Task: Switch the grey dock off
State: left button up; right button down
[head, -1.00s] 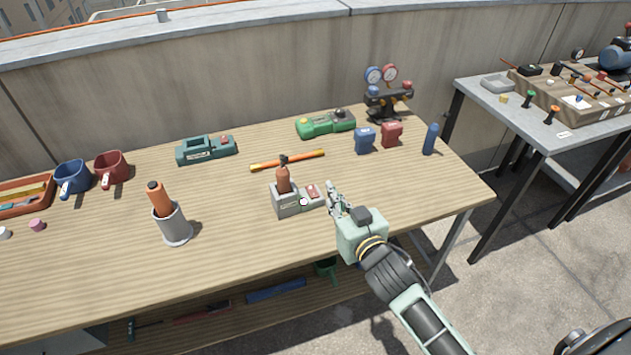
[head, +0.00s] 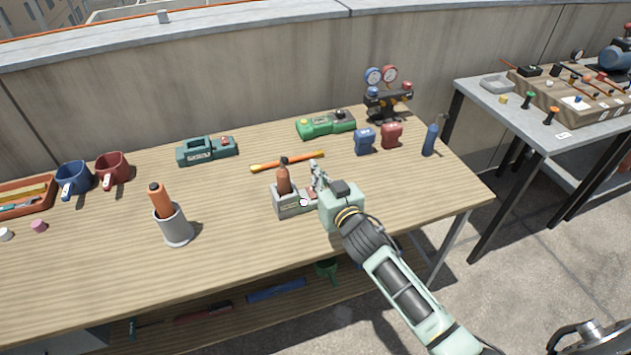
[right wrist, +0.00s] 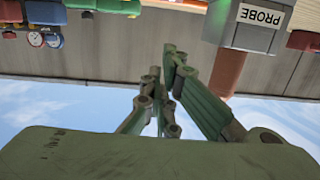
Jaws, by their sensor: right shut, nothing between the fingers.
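The grey dock (head: 287,209) stands on the wooden bench with an orange-brown probe (head: 283,180) upright in it. A low right end carries a reddish switch part (head: 310,194) and a small pale round spot (head: 304,202). My right gripper (head: 316,170) is shut and empty, its fingertips above and just behind that end, partly covering it. Contact cannot be told. In the upside-down right wrist view, the shut fingers (right wrist: 172,62) are beside the dock's PROBE label (right wrist: 262,15). My left gripper is not in view.
A teal dock (head: 207,151), a green dock (head: 326,124) and an orange-yellow bar (head: 287,161) lie behind. A grey cup (head: 176,228) with an orange-handled tool stands left. Blue (head: 365,141) and red (head: 392,135) boxes stand right. The bench front is clear.

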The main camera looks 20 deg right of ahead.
aim_at(315, 194)
jog(key=shift+w+a+f+b, duration=0.1)
jog(key=shift+w+f, duration=0.2)
jog(key=shift+f, duration=0.4)
jog(key=shift+w+d+f+b, duration=0.1)
jog(key=shift+w+f, duration=0.15)
jog(key=shift+f, duration=0.45)
jog(key=shift+w+a+f+b, duration=0.1)
jog(key=shift+w+f, duration=0.2)
jog(key=shift+f, duration=0.4)
jog(key=shift+r, duration=0.1)
jog(key=p, duration=0.3)
jog(key=shift+w+r+g, duration=0.15)
jog(key=shift+w+g, duration=0.1)
jog(key=shift+g, duration=0.15)
jog(key=shift+f, duration=0.5)
jog(key=r+p, duration=0.3)
jog(key=r, duration=0.1)
jog(key=shift+w, duration=0.25)
jog(key=shift+s+r+p, duration=0.2)
jog(key=shift+s+p, duration=0.1)
jog(key=shift+s, duration=0.05)
jog(key=r+v, duration=0.1)
jog(key=v, duration=0.8)
jog(key=shift+r+b, duration=0.25)
jog(key=shift+b, duration=0.15)
